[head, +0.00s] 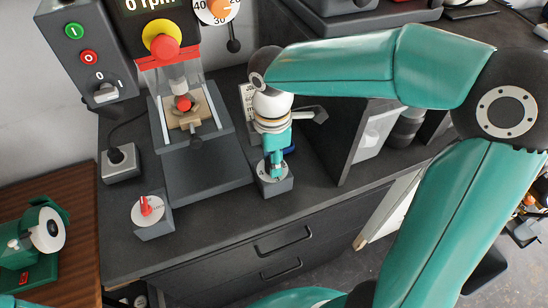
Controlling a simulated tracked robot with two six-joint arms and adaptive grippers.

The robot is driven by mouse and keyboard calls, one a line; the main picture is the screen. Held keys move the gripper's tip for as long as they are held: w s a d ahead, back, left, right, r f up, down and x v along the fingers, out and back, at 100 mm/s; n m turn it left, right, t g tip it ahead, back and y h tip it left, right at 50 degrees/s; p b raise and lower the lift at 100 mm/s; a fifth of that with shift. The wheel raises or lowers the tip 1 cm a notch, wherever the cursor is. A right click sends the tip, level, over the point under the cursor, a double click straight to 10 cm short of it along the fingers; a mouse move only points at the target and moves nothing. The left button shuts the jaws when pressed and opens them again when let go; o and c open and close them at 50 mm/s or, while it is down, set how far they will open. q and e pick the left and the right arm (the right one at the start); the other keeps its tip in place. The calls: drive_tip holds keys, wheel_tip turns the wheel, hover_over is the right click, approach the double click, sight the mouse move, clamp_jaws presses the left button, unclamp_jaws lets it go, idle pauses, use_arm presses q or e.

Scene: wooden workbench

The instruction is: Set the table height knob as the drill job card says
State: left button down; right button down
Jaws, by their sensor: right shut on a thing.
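My right gripper (276,166) points down from above onto a small grey box with a round white dial plate (277,188) at the bench's front edge. It is shut on the knob of this dial, and the fingers hide most of the knob and its marks. I take this for the table height knob, but its label cannot be read. A white card (246,97), probably the drill job card, stands behind my right wrist. It is mostly covered, with only bits of print showing. My left gripper is not in view.
Left of the dial, the drill press base (207,183) carries a clamped wooden block (187,117). A red lock knob (147,206) sits at the front left. A grey switch box (86,50) has green and red buttons. A dark upright panel (352,135) stands close on the right.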

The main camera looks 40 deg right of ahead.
drive_tip(key=m, duration=0.4)
drive_tip(key=shift+m+b, duration=0.3)
drive_tip(key=shift+b, duration=0.1)
drive_tip(key=m, duration=0.4)
drive_tip(key=shift+b, duration=0.4)
drive_tip(key=m, duration=0.5)
drive_tip(key=shift+b, duration=0.4)
drive_tip(key=shift+m, duration=1.8)
drive_tip(key=c, duration=0.8)
unclamp_jaws()
drive_tip(key=shift+r, duration=0.1)
